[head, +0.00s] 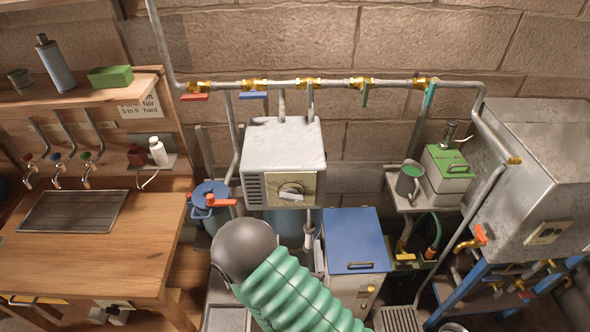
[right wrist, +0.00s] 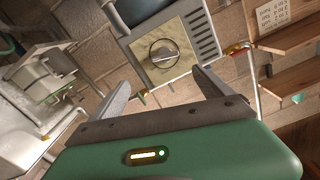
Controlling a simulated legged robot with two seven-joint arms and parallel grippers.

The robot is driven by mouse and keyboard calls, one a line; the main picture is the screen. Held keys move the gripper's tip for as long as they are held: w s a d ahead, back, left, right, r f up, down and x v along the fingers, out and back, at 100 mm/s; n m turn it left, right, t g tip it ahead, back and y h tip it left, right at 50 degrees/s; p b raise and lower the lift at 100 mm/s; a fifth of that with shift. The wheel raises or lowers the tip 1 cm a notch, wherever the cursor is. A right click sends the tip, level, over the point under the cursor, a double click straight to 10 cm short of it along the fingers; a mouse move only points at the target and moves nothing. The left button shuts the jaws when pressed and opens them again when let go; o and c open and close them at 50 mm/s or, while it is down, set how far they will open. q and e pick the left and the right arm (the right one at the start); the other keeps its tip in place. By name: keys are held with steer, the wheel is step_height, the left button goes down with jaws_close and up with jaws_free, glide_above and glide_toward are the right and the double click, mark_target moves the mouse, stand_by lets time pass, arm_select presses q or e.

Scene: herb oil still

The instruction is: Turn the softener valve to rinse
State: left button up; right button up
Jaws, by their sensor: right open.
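The softener valve looks to be the pale grey box (head: 284,150) on the wall pipes. Its front has a cream plate with a round dial and a grey bar knob (head: 291,194). In the head view the knob's bar lies nearly level. The knob also shows in the right wrist view (right wrist: 164,54), straight ahead; dial markings are too small to read. My right gripper (right wrist: 163,78) is open and empty, its two fingers apart below the dial plate and not touching the knob. In the head view my green sleeved arm hides most of this gripper. My left gripper is not in view.
A pipe (head: 330,82) with several coloured valve levers runs above the box. A blue-lidded cabinet (head: 354,242) stands below right, and a blue-lidded pot (head: 209,197) at left. A wooden sink bench (head: 95,255) is at far left, a steel tank (head: 545,150) at far right.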

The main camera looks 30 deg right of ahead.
steer(key=w+b, duration=0.1)
steer(key=b, duration=1.3)
glide_toward(292, 200)
steer(key=d, duration=0.2)
steer(key=w, duration=0.2)
steer(key=w+d+p, duration=0.1)
steer(key=w, duration=0.1)
steer(key=w+d+p, duration=0.1)
steer(key=w, duration=0.2)
steer(key=shift+w, duration=0.55)
steer(key=shift+s+d, duration=0.15)
steer(key=shift+d, duration=0.25)
steer(key=shift+d+f, duration=0.1)
steer(key=shift+d, duration=0.15)
steer(key=c, duration=0.4)
steer(key=shift+a, duration=0.25)
steer(key=c, duration=0.7)
steer(key=shift+c, duration=1.3)
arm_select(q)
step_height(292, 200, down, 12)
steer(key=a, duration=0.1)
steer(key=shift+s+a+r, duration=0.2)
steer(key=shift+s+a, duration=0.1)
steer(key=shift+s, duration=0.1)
